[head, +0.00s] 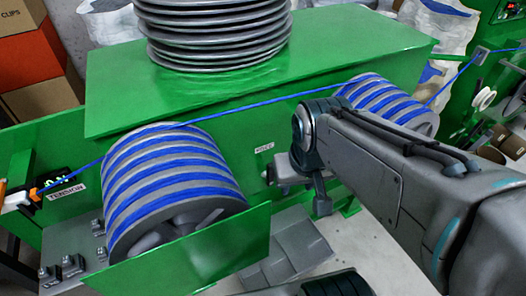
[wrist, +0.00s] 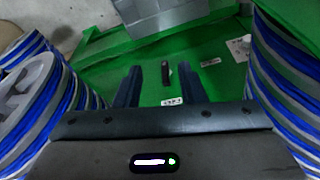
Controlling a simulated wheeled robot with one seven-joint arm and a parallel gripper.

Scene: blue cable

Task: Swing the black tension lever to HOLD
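The black lever (wrist: 166,70) is a short dark bar on the green panel in the wrist view. My gripper (wrist: 158,72) is open, with its two dark fingers apart and the lever showing in the gap between them, nearer the right finger. I cannot tell how deep the fingers reach around it. A white label (wrist: 172,101) sits below the lever, and a second small label (wrist: 210,62) is to its right; neither reads clearly. In the head view my gripper (head: 285,175) is at the green panel between the two drums, and the lever is hidden there.
A large grooved drum (head: 165,185) wound with blue cable stands left of my gripper. A second drum (head: 400,105) is to the right, behind my arm. The green top (head: 270,90) overhangs the panel. A TENSION label (head: 66,193) is at far left.

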